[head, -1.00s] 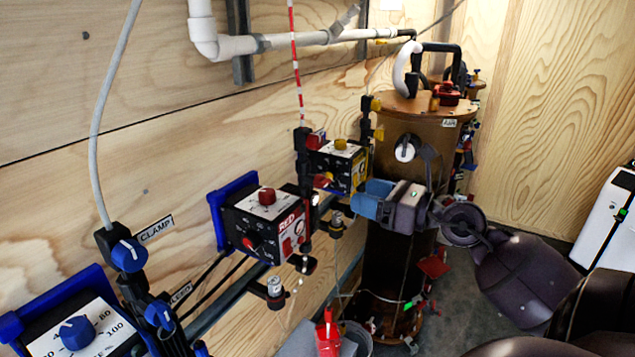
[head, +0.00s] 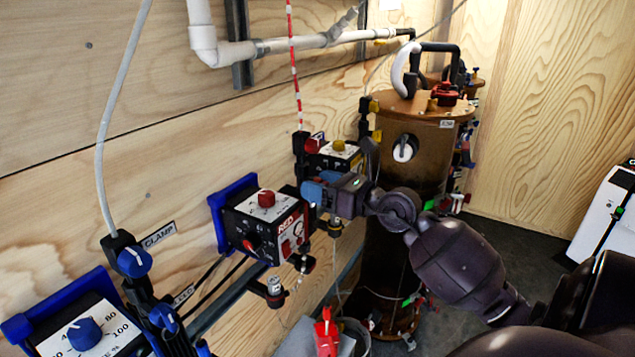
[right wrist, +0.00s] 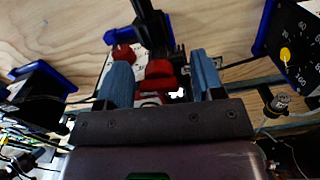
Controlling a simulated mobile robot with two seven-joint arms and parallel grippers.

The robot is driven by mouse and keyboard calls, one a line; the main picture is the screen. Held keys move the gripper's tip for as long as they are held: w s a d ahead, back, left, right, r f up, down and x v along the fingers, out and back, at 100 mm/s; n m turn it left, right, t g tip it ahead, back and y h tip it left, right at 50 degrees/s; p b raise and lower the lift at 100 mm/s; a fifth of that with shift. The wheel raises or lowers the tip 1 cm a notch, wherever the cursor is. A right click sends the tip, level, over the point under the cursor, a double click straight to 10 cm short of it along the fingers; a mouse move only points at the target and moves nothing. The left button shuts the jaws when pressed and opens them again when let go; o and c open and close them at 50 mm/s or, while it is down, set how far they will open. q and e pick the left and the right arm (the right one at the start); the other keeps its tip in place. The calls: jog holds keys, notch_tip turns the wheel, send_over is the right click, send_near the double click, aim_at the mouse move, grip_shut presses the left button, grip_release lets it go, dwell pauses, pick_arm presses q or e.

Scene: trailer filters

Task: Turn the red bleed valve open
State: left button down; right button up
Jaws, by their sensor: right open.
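My right gripper (head: 308,190) has blue fingers and reaches left toward the black fitting on the red line. In the right wrist view the gripper (right wrist: 160,62) is open, one finger on each side of a red handle (right wrist: 159,72), which appears to be the red bleed valve. I cannot tell whether the fingers touch it. In the head view that valve is hidden behind my gripper. The red clamp knob (head: 315,142) shows above the gripper. The red control box (head: 262,222) sits just left of the fingers. My left gripper is not in view.
A yellow-knobbed box (head: 338,155) is behind my gripper. A brown filter cylinder (head: 425,120) stands behind my right arm. A blue-knobbed box (head: 88,330) is at the lower left. A red bottle (head: 326,335) stands low in front.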

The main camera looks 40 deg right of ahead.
jog(key=shift+w+a, duration=0.15)
jog(key=shift+w, duration=0.2)
jog(key=c, duration=0.9)
jog(key=shift+n, duration=0.8)
jog(key=o, duration=0.9)
